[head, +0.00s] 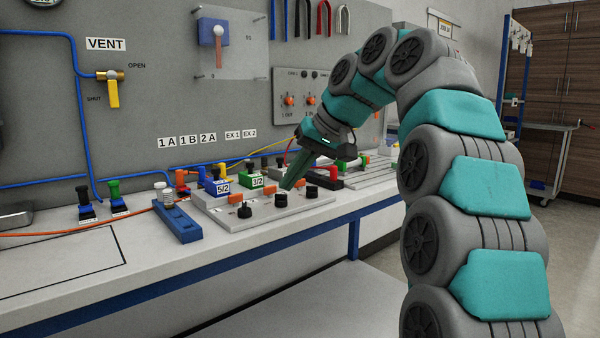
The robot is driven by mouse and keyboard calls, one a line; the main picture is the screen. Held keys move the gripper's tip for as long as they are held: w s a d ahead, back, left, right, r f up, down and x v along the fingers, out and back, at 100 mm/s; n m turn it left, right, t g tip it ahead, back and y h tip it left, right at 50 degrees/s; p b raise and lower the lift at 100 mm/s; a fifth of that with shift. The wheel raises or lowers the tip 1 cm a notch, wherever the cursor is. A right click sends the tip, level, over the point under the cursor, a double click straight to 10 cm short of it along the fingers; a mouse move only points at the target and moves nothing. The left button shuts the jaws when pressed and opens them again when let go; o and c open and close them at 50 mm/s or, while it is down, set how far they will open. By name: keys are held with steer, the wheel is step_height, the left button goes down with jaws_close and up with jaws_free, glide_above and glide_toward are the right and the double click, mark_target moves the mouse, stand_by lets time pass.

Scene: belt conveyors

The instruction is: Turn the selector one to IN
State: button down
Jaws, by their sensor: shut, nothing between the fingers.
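My gripper (289,185) is shut and empty, pointing down and left, with its tips over the pale control plate (265,219) on the bench. Black round knobs stand along this plate: a left one (244,212), a middle one (281,201) just below my fingertips, and a right one (311,192). I cannot tell whether the tips touch the plate or a knob. On the wall, a grey panel (281,118) carries a left orange knob (289,100) and a right orange knob (310,100) with small captions like OUT and IN. Which control is selector one is too small to read.
Valve blocks marked 5/2 (222,188) and 3/2 (257,182) stand behind the plate, with coloured fittings and thin hoses. A blue block (177,222) is left of it. Bench space (60,265) at the front left is clear. A yellow-handled VENT valve (112,92) is on the wall.

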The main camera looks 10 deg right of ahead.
mark_target(244, 209)
steer(key=x, duration=0.4)
steer(key=shift+a+f, duration=0.15)
steer(key=shift+f, duration=0.1)
steer(key=a, duration=0.2)
steer(key=shift+a+r, duration=0.1)
steer(key=shift+a, duration=0.15)
steer(key=shift+s+a+p, duration=0.1)
steer(key=shift+a+p, duration=0.2)
steer(key=shift+a, duration=0.4)
